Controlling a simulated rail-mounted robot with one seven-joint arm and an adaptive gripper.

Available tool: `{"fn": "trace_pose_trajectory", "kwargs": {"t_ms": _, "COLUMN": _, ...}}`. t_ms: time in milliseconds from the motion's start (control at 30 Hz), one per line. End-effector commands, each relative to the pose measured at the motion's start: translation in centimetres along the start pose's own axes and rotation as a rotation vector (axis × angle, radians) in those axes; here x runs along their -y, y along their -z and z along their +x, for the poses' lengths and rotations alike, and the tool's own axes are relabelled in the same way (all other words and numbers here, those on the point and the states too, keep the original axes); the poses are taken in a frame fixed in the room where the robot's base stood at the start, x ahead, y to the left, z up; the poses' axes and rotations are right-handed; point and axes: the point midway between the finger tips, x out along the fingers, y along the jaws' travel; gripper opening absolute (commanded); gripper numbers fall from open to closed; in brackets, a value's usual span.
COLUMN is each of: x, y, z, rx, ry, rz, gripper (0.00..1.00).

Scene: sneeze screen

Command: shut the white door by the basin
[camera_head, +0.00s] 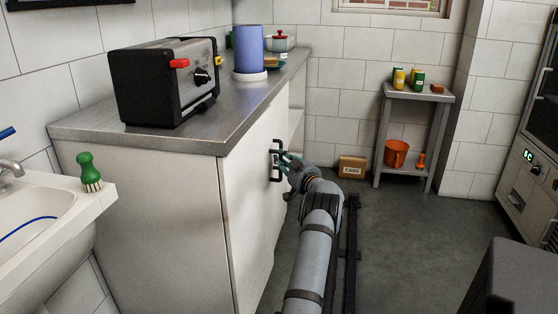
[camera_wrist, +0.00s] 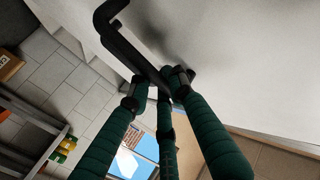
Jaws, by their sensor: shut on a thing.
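The white door (camera_head: 248,190) is on the front of the counter's cabinet, on the basin's side. I cannot tell whether it stands flush with the cabinet. Its black bar handle (camera_head: 276,148) sits near the door's far edge; it also crosses the wrist view (camera_wrist: 128,50) against the pale door face (camera_wrist: 250,60). My gripper (camera_head: 284,163) is at the handle, its teal fingers (camera_wrist: 155,90) closed around the bar. The fingers hide part of the bar. The white basin (camera_head: 50,215) is at the left, with a green brush (camera_head: 88,172) on its rim.
A black toaster (camera_head: 160,85) and blue cylinder (camera_head: 248,50) stand on the counter (camera_head: 200,128). A small box (camera_head: 352,167) and grey rack (camera_head: 415,95) stand by the back wall. Grey floor (camera_head: 400,230) is clear right of my arm.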

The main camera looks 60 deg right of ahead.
Motion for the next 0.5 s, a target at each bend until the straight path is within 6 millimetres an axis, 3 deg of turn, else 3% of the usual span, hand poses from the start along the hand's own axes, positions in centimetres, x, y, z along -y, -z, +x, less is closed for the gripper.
{"fn": "trace_pose_trajectory", "kwargs": {"t_ms": 300, "x": -0.03, "y": 0.05, "z": 0.34, "rx": -0.001, "ry": -0.017, "rz": -0.001, "gripper": 0.00}}
{"fn": "trace_pose_trajectory", "kwargs": {"t_ms": 333, "x": -0.02, "y": 0.05, "z": 0.34, "rx": -0.001, "ry": -0.017, "rz": -0.001, "gripper": 0.19}}
{"fn": "trace_pose_trajectory", "kwargs": {"t_ms": 500, "x": -0.01, "y": 0.04, "z": 0.34, "rx": -0.001, "ry": -0.016, "rz": -0.001, "gripper": 0.24}}
